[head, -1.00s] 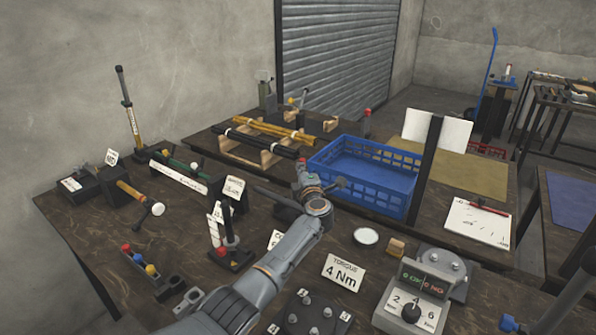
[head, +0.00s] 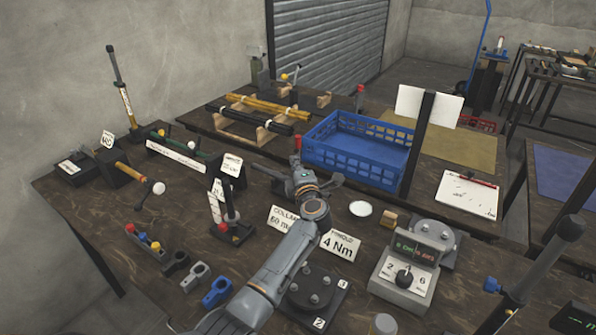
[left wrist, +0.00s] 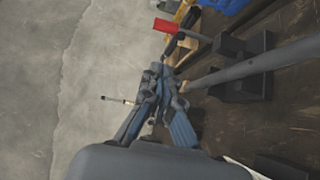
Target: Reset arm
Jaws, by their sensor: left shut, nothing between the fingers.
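My left arm reaches in from the bottom of the head view, and my left gripper (head: 304,182) is over the middle of the dark bench (head: 120,215). In the left wrist view the two fingers of the left gripper (left wrist: 163,78) are close together with nothing between them. My right gripper is not in view.
A torque card (head: 340,245) and a grey box with a dial (head: 404,272) stand right of my arm. Several coloured and grey clamps lie to its left. A black upright with a red base (head: 232,230) stands nearby. Bare concrete floor (left wrist: 60,60) shows in the left wrist view.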

